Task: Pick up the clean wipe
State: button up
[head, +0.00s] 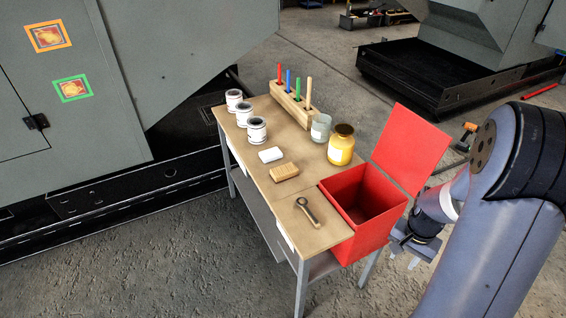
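A small white folded pad (271,155), which looks like the clean wipe, lies flat on the wooden table (262,187) near its middle. A tan block-like pad (284,172) lies just in front of it, apart from it. My gripper (402,259) hangs low at the right, beyond the red bin and off the table. Its two fingers point down and stand apart with nothing visible between them. It is well away from the white pad.
Three paint cans (245,114) stand behind the pad. A rack (292,102) of coloured sticks, a grey-green jar (321,127) and a yellow jar (341,144) stand along the far side. A scraper-like tool (307,211) lies in front. An open red bin (367,204) adjoins the table's right.

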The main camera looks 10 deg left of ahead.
aim_at(271, 154)
jog(key=j+z, duration=0.2)
jog(key=j, duration=0.9)
jog(key=j+z, duration=0.15)
jog(key=j, duration=1)
jog(key=i+j+z, duration=0.1)
jog(key=i+j, duration=0.3)
jog(key=i+j+z, duration=0.15)
jog(key=i+j, duration=0.2)
jog(key=j, duration=0.2)
jog(key=i+j+z, duration=0.1)
jog(key=i+j, duration=0.25)
jog(key=j, duration=0.15)
jog(key=i, duration=0.4)
